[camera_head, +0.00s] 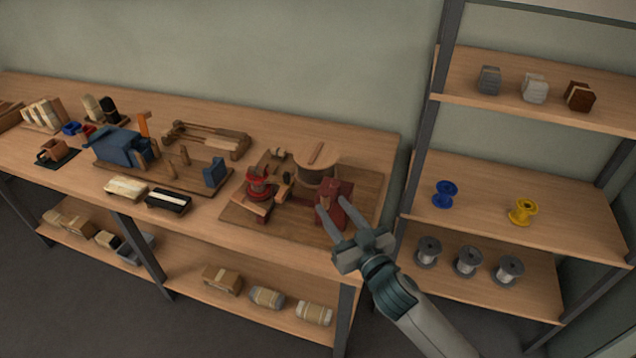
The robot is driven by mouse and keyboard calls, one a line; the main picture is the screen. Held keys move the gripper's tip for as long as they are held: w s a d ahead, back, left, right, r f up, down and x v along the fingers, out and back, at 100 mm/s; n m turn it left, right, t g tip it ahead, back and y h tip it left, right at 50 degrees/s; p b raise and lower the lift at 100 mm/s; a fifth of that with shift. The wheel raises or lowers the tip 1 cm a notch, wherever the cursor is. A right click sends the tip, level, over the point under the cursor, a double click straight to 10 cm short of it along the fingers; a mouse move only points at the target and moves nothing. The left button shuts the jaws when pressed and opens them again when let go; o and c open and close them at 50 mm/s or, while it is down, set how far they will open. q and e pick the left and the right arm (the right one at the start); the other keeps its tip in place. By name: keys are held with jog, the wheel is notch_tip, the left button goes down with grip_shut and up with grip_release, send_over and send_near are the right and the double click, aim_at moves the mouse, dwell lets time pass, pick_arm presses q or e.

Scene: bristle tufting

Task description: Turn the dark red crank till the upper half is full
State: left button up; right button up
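A dark red piece (346,194), which looks like the crank or its housing, stands on the right part of a wooden board (370,220) on the bench. My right gripper (330,202) is in front of it, fingers apart, with its tips over or close against the dark red piece. I cannot tell whether they touch. Next to it, up and left, is a round wooden drum (316,158) with a bar across its top. A brighter red spool (259,186) sits on a wooden stand at the board's left. My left gripper is not in view.
A blue fixture (122,147) on another board, two brushes (168,201) and small blocks crowd the bench to the left. A shelf unit (480,165) with blue and yellow spools stands close on the right. The bench strip in front of the board is clear.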

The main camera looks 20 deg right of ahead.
aim_at(331, 190)
jog(key=w+a+p, duration=0.1)
jog(key=w+p, duration=0.1)
jog(key=w, duration=0.7)
jog(key=shift+a, duration=0.4)
jog(key=shift+c, duration=0.4)
grip_shut()
